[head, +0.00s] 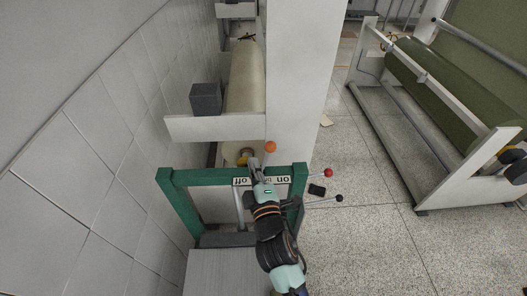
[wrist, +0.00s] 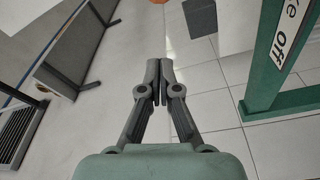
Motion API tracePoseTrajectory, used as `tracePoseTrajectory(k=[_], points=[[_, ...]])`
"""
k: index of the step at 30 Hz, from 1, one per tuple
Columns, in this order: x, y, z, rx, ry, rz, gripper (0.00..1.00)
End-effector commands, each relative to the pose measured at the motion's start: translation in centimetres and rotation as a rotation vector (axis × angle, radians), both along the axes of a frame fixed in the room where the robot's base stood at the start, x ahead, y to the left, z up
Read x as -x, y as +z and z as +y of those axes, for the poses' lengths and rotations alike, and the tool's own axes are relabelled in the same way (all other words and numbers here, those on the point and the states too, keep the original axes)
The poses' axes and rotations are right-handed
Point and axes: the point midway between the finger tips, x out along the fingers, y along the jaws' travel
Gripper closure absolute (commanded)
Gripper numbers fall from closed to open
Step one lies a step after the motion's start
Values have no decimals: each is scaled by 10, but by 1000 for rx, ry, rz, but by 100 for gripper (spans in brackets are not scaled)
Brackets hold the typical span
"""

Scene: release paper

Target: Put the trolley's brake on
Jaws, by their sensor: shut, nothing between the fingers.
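The trolley has a green frame (head: 205,178) with a white label strip (head: 283,181) on its top bar. The label shows "on" and "off" upside down in the head view; "off" also shows on the strip in the wrist view (wrist: 285,38). An orange ball knob (head: 270,147) stands just beyond the bar; an orange edge of it appears at the top of the wrist view (wrist: 178,3). My gripper (head: 254,162) is over the bar, beside and slightly left of the knob. Its fingers are together and empty in the wrist view (wrist: 159,68).
Levers with a red ball (head: 328,173) and a black ball (head: 339,198) stick out right of the frame. A pale roll (head: 245,80) and a dark box (head: 206,98) lie behind. A tiled wall is left; open floor (head: 385,240) is right.

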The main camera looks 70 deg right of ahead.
Motion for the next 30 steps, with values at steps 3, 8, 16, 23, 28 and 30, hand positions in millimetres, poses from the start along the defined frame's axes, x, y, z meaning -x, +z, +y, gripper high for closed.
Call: tracePoseTrajectory(k=[3, 8, 16, 23, 28, 30], points=[[-15, 4, -23, 1, -2, -1, 100], [-7, -1, -45, -2, -4, 2, 100], [5, -9, -59, -1, -2, 2, 100], [5, -10, -59, -1, -1, 1, 100], [18, -15, -65, -39, -4, -88, 100], [26, -17, -68, -67, -4, -156, 100]])
